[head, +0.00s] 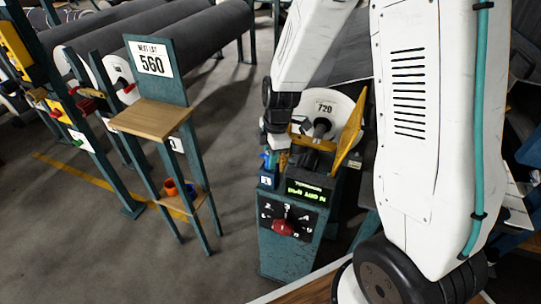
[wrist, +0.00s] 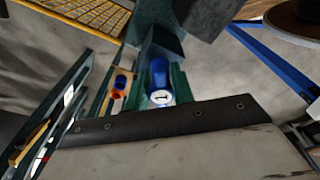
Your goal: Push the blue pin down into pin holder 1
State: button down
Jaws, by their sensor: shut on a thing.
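The blue pin (wrist: 158,74) stands in a green-teal holder, pin holder 1 (wrist: 161,97), marked by a round white "1" label in the wrist view. The pin's upper part shows above the label; its lower end is hidden. In the head view a bit of the blue pin (head: 264,160) shows above the holder's small label (head: 265,181), at the left edge of the teal machine. My gripper (head: 272,157) is down at the pin and shut on it. The fingertips are small and partly hidden, so their exact hold does not show clearly.
The teal machine (head: 290,245) carries a green-lit display (head: 305,190) and a dial with a red knob (head: 284,228). A yellow plate (head: 350,138) and a roll marked 720 (head: 325,108) stand close right of my gripper. A stand (head: 155,118) with a wooden shelf is at left.

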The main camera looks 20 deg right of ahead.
jog(key=c, duration=1.1)
grip_release()
jog(key=shift+r, duration=0.1)
jog(key=r, duration=0.5)
jog(key=d+r, duration=0.1)
jog(key=r, duration=0.1)
jog(key=shift+r, duration=0.3)
jog(key=shift+s+m, duration=0.2)
jog(key=shift+m, duration=0.4)
jog(key=s+r+m, duration=0.8)
jog(key=s, duration=0.4)
jog(key=s+d+r+m+t+h, duration=0.1)
jog(key=s+r+m, duration=0.7)
jog(key=s, duration=0.4)
jog(key=shift+s+d+r, duration=0.15)
jog(key=shift+s+d, duration=0.05)
jog(key=shift+s, duration=0.1)
